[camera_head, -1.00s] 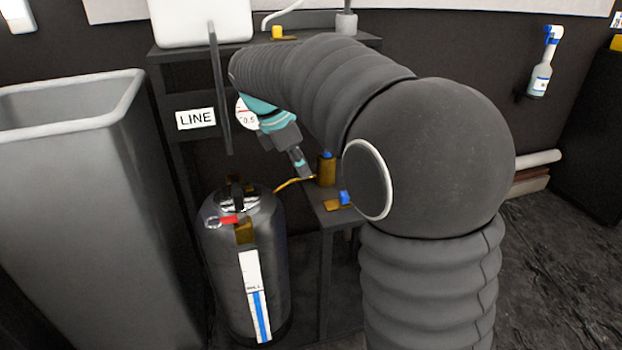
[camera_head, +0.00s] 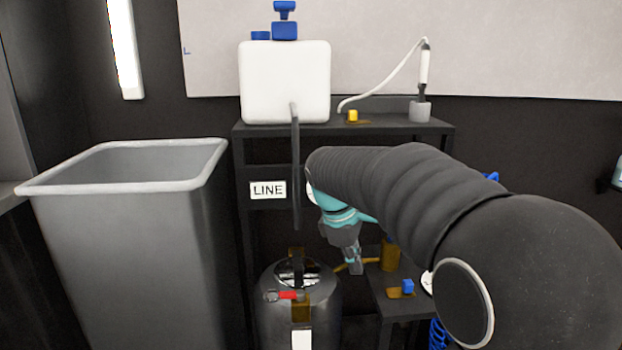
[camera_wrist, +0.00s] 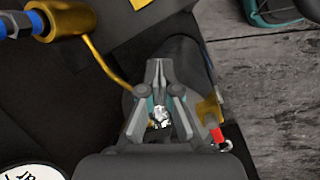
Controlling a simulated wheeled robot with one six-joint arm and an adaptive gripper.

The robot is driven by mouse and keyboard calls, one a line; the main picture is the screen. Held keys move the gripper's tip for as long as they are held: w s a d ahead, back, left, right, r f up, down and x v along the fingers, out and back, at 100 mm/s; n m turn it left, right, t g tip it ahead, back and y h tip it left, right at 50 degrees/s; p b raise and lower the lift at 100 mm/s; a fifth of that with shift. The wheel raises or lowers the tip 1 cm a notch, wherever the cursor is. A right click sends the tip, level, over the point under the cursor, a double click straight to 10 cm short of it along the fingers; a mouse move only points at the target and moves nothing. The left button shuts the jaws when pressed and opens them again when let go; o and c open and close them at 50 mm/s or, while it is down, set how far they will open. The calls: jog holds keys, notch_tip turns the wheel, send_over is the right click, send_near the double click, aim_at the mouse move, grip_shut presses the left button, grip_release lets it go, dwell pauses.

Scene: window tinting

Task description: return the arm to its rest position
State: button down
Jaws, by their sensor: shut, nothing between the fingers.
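My gripper (camera_head: 355,268) is at the end of my dark, sleeved arm, pointing down above the low shelf and just right of the metal tank's top. In the wrist view my gripper (camera_wrist: 157,64) has its fingertips together and nothing between them. The metal tank (camera_head: 270,325) stands below and left of it, with a red lever (camera_head: 288,295) on its top. A brass fitting (camera_head: 390,256) with a thin brass tube stands close to the gripper; it also shows in the wrist view (camera_wrist: 62,18). My arm hides part of the shelf and rack.
A tall grey bin (camera_head: 125,250) stands at the left. A dark rack (camera_head: 400,128) carries a white container (camera_head: 285,85) and a grey holder (camera_head: 420,112) with a wand and hose. A blue-knobbed part (camera_head: 407,287) sits on the low shelf. Bare floor (camera_wrist: 250,80) shows at right in the wrist view.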

jog(key=s+d+f+m+t+y, duration=0.1)
jog(key=s+m, duration=0.5)
jog(key=s, duration=0.7)
jog(key=s+d+f+m+t+y, duration=0.1)
jog(key=s+d+m+t+y, duration=0.1)
jog(key=s+m, duration=0.5)
jog(key=shift+s+d+t, duration=0.9)
jog(key=shift+s+d, duration=0.35)
jog(key=shift+s, duration=1.65)
